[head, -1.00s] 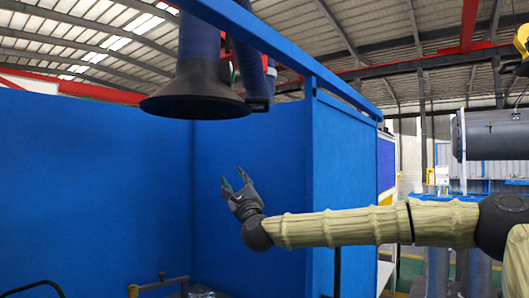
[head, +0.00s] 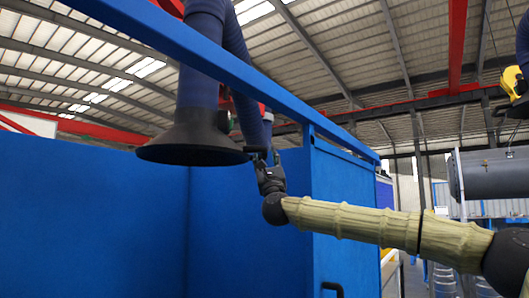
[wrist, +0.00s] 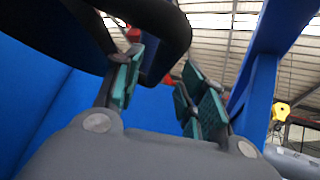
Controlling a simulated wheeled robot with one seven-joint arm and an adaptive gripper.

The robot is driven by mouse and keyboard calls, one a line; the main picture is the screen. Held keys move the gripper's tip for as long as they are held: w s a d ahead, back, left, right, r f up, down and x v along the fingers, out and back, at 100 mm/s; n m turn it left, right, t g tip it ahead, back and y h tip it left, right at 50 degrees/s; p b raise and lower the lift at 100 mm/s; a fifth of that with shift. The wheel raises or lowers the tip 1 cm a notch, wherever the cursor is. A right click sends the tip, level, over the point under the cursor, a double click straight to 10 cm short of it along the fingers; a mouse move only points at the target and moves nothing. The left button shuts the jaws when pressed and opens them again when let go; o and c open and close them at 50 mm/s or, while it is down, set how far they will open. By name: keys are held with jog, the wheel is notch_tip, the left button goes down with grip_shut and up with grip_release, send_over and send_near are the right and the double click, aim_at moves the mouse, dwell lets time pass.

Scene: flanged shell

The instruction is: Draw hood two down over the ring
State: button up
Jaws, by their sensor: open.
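The hood (head: 195,140) is a dark flared cone on a blue hose, hanging high inside the blue booth. A dark handle sticks out from its right side; in the wrist view this handle (wrist: 172,25) is a thick black loop close in front of my fingers. My gripper (head: 264,160) is just below and right of the hood's rim, at the handle. In the wrist view my gripper (wrist: 160,88) is open, its teal pads apart, with part of the loop by the left finger. I cannot tell whether they touch. No ring is visible.
A blue beam (head: 250,75) runs diagonally above the booth, in front of the hose. The booth's blue wall panel (head: 345,210) stands right of my gripper, below my forearm. A grey cylinder (head: 490,173) hangs at the far right.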

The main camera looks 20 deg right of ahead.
aim_at(265, 156)
jog(key=shift+p+x, duration=0.35)
jog(key=shift+x, duration=1.2)
jog(key=shift+c, duration=0.5)
grip_shut()
